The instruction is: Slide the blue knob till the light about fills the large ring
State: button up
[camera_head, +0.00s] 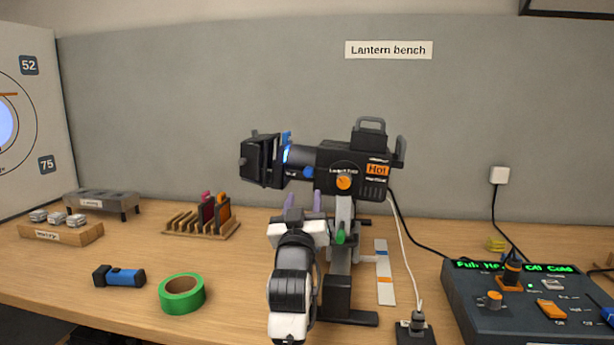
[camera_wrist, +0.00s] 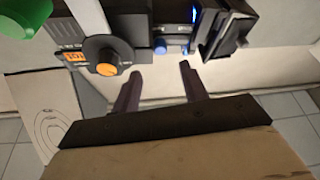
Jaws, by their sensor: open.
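The black lantern (camera_head: 345,160) stands on the bench with its shutters to the left. A small blue knob (camera_head: 308,172) sits low on its barrel; in the wrist view a blue knob (camera_wrist: 160,48) shows beside a second blue part (camera_wrist: 185,48). My gripper (camera_head: 303,197) is open and empty, its purple fingers just below the barrel, apart from the knob. In the wrist view my fingers (camera_wrist: 160,71) point toward the knob. On the white board, the pale blue light (camera_head: 4,126) is cut off by the picture edge. It lies well inside the large ring (camera_head: 37,118).
An orange knob (camera_head: 343,182) is on the lantern's side, and a green knob (camera_head: 340,236) is on its stand. Green tape (camera_head: 182,293), a blue torch (camera_head: 120,277) and a rack (camera_head: 202,220) lie left. A control desk (camera_head: 530,300) stands right.

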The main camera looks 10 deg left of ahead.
aim_at(307, 174)
jog(key=p+x, duration=0.1)
jog(key=x, duration=0.7)
jog(key=shift+w+r+p, duration=0.1)
jog(key=shift+w+p, duration=0.1)
jog(key=shift+p, duration=0.15)
grip_shut()
jog(key=shift+a, duration=0.15)
